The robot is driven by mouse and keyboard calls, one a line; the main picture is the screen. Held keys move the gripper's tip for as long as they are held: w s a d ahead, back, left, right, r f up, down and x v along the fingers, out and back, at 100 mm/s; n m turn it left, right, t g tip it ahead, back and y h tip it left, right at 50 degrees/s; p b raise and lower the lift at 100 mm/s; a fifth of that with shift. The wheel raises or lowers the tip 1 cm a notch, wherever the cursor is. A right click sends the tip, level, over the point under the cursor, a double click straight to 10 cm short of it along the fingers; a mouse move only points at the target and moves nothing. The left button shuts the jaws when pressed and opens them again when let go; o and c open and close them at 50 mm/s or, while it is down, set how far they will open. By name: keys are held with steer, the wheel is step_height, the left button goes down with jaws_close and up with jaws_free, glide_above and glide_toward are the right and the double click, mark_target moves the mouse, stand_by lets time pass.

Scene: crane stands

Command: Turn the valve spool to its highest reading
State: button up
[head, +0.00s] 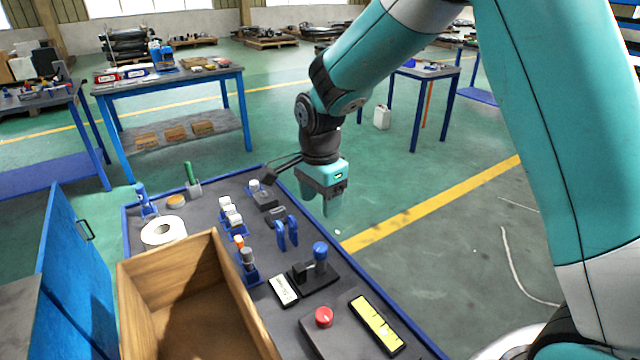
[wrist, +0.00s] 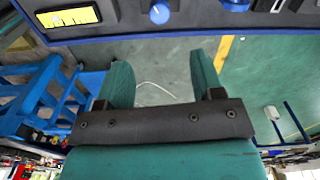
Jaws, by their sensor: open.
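A blue round knob (head: 320,250) stands on a black block and plate (head: 315,277) near the right edge of the bench. A red round knob (head: 324,317) sits on a dark box closer to me. I cannot tell for sure which is the valve spool, and no scale reading is legible. My gripper (head: 321,200) is open and empty, pointing down beyond the bench's right edge, apart from both knobs. In the wrist view its two teal fingers (wrist: 161,78) are spread over bare floor, with the bench edge at the top.
An open wooden box (head: 190,270) stands on the front left of the bench. A tape roll (head: 163,231), blue clamps (head: 287,232), a white label card (head: 284,290) and a yellow-faced panel (head: 376,325) lie around. Open floor is right of the bench.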

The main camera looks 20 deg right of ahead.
steer(key=shift+r, duration=1.95)
steer(key=s+a+r+n+y, duration=0.2)
steer(key=s+r+n, duration=0.2)
steer(key=s+n, duration=0.6)
steer(key=s+a+r+n+y, duration=0.2)
steer(key=s+r+n, duration=0.2)
steer(key=s+n, duration=0.7)
steer(key=s, duration=0.5)
steer(key=shift+a+n, duration=0.3)
steer(key=shift+a, duration=0.1)
